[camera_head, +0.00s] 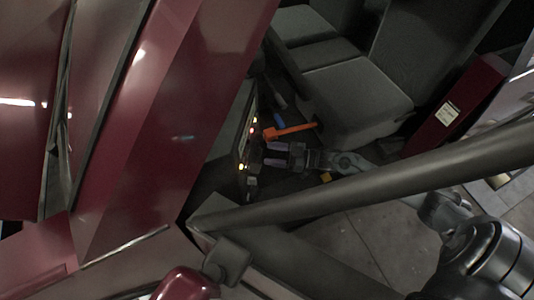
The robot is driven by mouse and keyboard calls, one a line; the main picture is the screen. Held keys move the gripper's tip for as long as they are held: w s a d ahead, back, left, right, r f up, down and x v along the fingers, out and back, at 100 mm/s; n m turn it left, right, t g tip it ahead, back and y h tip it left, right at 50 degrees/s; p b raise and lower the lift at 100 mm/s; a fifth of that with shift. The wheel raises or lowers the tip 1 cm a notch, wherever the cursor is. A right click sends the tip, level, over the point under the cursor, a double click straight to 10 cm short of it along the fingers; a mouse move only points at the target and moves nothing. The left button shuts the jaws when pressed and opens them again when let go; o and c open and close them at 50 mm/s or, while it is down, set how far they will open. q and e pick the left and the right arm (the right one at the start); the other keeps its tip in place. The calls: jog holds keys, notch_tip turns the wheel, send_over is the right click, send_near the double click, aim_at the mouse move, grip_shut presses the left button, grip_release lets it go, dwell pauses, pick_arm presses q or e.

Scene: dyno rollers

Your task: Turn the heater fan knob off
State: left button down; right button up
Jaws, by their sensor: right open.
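The dashboard control panel (246,135) is inside the vehicle cab, left of centre, with small yellow, red and white lights on its face. The heater fan knob is too small and dark to pick out on it, so its setting cannot be read. My right gripper (270,154) reaches into the cab from the right, its two fingers pointing left at the lower part of the panel. It is open, and nothing shows between its fingers. Whether the fingertips touch the panel cannot be told. My left gripper is out of view.
An orange lever (290,131) lies just above my right gripper, with a blue handle (279,103) above it. Grey seats (355,92) stand behind. A dark pillar bar (400,172) crosses in front of my right arm. Dark red bodywork (175,110) fills the left.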

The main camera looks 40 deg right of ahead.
aim_at(258, 152)
jog(key=shift+x, duration=1.2)
jog(key=c, duration=1)
jog(key=shift+c, duration=0.2)
jog(key=shift+n, duration=0.4)
jog(key=n, duration=0.2)
jog(key=shift+n, duration=2.1)
